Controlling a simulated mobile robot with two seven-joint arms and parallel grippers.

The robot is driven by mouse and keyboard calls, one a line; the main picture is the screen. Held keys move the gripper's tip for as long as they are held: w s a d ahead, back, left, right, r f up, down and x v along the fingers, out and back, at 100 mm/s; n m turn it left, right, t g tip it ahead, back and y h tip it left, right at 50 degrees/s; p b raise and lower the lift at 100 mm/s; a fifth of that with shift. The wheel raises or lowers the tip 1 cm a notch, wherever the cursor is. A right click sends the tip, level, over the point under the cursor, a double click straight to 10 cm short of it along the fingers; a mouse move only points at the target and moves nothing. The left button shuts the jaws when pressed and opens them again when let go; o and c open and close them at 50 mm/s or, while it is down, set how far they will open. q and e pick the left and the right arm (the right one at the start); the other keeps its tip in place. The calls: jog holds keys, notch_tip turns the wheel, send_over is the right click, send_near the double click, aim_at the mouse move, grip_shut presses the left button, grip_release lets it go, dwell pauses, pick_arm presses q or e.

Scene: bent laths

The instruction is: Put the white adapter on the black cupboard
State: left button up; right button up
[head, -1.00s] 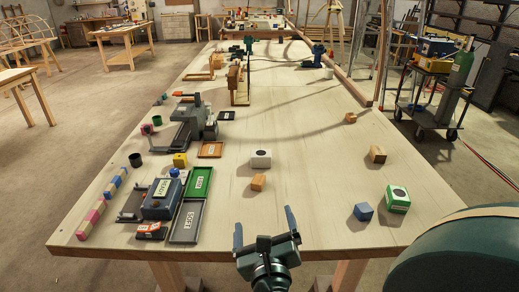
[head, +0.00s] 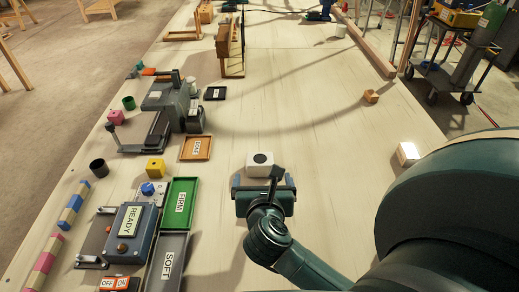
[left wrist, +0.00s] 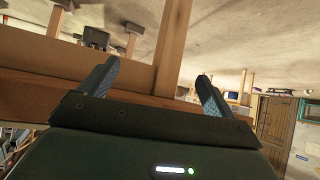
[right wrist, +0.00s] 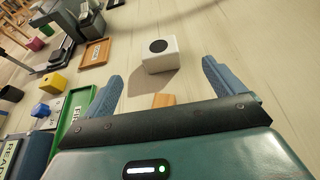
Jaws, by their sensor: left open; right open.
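That gripper is open and empty. My left gripper (left wrist: 159,80) shows only in its own wrist view, open and empty, beside wooden beams with the floor and a door beyond. I cannot make out a black cupboard in any view.
A small wooden block (right wrist: 164,100) lies between the right fingers, nearer than the adapter. Left of it are the green FIRM tray (head: 180,203), the grey SOFT tray (head: 168,262) and an orange tray (head: 196,149). The table beyond the adapter is mostly clear.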

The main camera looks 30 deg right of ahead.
aim_at(260, 160)
jog(key=shift+w+d, duration=0.2)
jog(key=shift+w, duration=0.1)
jog(key=b+x, duration=0.1)
jog(key=x, duration=0.5)
jog(key=shift+w+f, duration=0.25)
jog(key=shift+f, duration=0.05)
jog(key=shift+w+d+f, duration=0.15)
jog(key=shift+w+d, duration=0.15)
jog(key=shift+w, duration=0.05)
jog(key=b+x, duration=0.4)
jog(key=shift+w+a+f, duration=0.1)
jog(key=shift+w+f, duration=0.05)
jog(key=shift+f, duration=0.3)
jog(key=shift+w, duration=0.25)
pick_arm(q)
jog(key=shift+w+d+f+t+h, duration=0.4)
jog(key=shift+d+f, duration=0.2)
jog(key=shift+d, duration=0.05)
pick_arm(e)
jog(key=c, duration=1.1)
jog(key=shift+r, duration=0.1)
